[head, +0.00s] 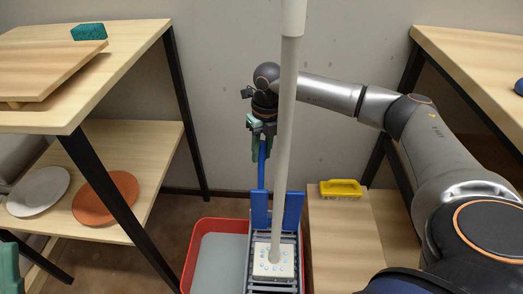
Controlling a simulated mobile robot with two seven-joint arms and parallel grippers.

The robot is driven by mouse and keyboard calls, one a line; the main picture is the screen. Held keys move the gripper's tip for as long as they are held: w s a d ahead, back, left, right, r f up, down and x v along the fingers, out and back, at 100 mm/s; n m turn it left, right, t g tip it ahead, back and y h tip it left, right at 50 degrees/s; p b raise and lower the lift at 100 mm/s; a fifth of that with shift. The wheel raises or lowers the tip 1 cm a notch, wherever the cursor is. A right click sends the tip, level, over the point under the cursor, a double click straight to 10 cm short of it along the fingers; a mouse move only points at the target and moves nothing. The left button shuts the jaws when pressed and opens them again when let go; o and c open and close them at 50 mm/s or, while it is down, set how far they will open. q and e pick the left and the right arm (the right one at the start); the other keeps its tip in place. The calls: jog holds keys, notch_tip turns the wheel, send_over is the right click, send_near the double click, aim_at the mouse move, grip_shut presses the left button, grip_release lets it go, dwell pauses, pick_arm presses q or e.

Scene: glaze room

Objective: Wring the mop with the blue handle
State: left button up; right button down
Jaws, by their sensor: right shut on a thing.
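A mop with a pale grey-white pole (287,110) stands nearly upright. Its white, blue-dotted head (273,262) rests in the grey slatted wringer (262,284) with blue side plates, over a red bucket (191,262). The blue in view is on the wringer and its upright lever (262,172), not on the mop's pole. My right gripper (261,150), with green fingers, is shut on the top of this lever, behind and left of the pole. A green finger of my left gripper (9,266) shows at the left edge; the remainder is out of frame.
A wooden shelf unit (135,150) at left holds a grey plate (38,191), an orange plate (105,198) and a teal sponge (89,32). A low wooden bench (335,240) with a yellow brush (341,188) stands close right of the bucket. The wall is close behind.

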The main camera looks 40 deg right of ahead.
jog(key=shift+s+a+r+p, duration=0.25)
jog(key=shift+s+a+p, duration=0.1)
jog(key=shift+s+p, duration=0.15)
jog(key=s+a, duration=0.1)
jog(key=s+a+t+h, duration=0.1)
jog(key=shift+s+a+t+h+p, duration=0.15)
jog(key=shift+s+t+h+p, duration=0.15)
jog(key=shift+s+p, duration=0.1)
pick_arm(q)
jog(key=shift+a+r, duration=0.15)
jog(key=shift+r, duration=0.85)
pick_arm(e)
jog(key=shift+s+a+r, duration=0.15)
jog(key=shift+s+a, duration=0.25)
